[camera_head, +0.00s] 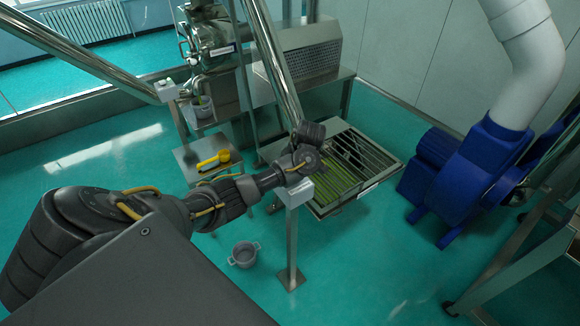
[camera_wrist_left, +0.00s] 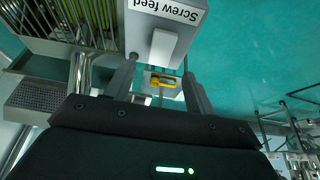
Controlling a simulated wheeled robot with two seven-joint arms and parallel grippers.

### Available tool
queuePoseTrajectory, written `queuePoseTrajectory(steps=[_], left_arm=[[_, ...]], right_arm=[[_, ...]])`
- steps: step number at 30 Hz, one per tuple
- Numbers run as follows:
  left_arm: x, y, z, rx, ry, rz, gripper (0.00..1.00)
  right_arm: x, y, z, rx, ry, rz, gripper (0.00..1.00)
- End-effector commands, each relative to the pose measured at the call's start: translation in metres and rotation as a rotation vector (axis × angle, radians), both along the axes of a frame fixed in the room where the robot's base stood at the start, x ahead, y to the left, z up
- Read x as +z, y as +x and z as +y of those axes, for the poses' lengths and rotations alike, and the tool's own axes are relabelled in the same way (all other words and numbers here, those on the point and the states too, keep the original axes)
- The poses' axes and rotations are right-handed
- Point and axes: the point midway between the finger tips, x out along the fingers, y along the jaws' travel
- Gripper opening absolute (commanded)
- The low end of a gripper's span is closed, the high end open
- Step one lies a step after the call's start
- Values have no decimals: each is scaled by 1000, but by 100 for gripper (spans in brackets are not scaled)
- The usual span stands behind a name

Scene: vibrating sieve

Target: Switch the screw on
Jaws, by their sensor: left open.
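The grey control box labelled "Screw feed" (camera_wrist_left: 140,38) is at the top middle of the left wrist view, with its label upside down. A pale rocker switch (camera_wrist_left: 163,47) is on its face; I cannot tell which position it is in. In the head view this box (camera_head: 296,194) sits on top of a steel post, partly covered by my gripper. My left gripper (camera_wrist_left: 158,62) is open and empty, its two fingers apart on either side of the box's near end in the picture. In the head view the left gripper (camera_head: 307,158) is just above the box. My right gripper is not in view.
A slatted sieve tray (camera_head: 350,170) stands close behind the post. A yellow scoop (camera_head: 213,161) lies on a low steel platform. A grey pot (camera_head: 244,254) is on the floor beside the post. A blue blower (camera_head: 450,180) stands at the right. Green floor is open at the front.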

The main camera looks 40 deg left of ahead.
Motion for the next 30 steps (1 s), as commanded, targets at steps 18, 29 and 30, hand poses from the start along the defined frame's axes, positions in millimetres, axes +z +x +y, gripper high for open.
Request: queuePoseTrajectory(steps=[18, 29, 30], left_arm=[[-59, 6, 23, -1, 0, 2, 55], [-59, 6, 23, -1, 0, 2, 28], [-59, 6, 23, -1, 0, 2, 23]], right_arm=[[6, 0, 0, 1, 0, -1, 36], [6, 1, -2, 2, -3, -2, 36], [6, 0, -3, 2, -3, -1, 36]])
